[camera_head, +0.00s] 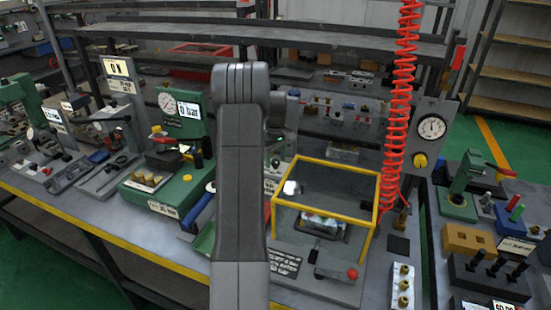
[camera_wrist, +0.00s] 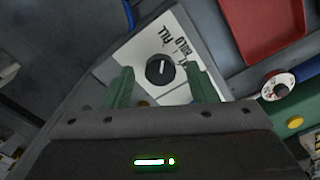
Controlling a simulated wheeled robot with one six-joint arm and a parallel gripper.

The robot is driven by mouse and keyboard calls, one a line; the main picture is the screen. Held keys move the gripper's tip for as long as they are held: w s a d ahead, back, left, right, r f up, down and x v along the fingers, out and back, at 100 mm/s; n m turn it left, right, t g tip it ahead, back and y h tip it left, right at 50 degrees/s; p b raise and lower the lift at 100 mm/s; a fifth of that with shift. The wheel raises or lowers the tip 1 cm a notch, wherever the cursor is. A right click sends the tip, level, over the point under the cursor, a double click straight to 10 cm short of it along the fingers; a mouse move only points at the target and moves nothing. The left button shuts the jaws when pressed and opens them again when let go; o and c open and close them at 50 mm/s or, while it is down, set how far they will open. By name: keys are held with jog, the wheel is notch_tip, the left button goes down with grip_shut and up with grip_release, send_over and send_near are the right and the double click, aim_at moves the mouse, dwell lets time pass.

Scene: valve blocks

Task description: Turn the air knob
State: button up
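In the wrist view, a round black knob (camera_wrist: 160,69) with a white pointer line sits on a white panel (camera_wrist: 133,56). Lettering beside it seems to read "FILL" and "BUILD"; I cannot read the word "air" there. My gripper (camera_wrist: 163,88) is open, its two green fingers apart on either side of the knob's lower edge in the picture. Nothing is between them except the view of the knob, and I see no contact. In the head view my arm hides the gripper and this panel.
A red tray (camera_wrist: 262,28) and a white-rimmed dial (camera_wrist: 278,84) lie right of the panel. In the head view, a yellow-framed guard box (camera_head: 325,168), a red coiled hose (camera_head: 398,100), a gauge (camera_head: 431,127) with a yellow knob (camera_head: 420,161) and a green test unit (camera_head: 165,190) stand around my arm.

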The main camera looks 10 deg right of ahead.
aim_at(275, 161)
notch_tip(275, 161, up, 14)
jog(key=b, duration=0.1)
dwell(0.5)
jog(key=shift+f, duration=0.25)
notch_tip(275, 161, down, 14)
jog(key=shift+r+p, duration=0.15)
jog(key=shift+p, duration=0.35)
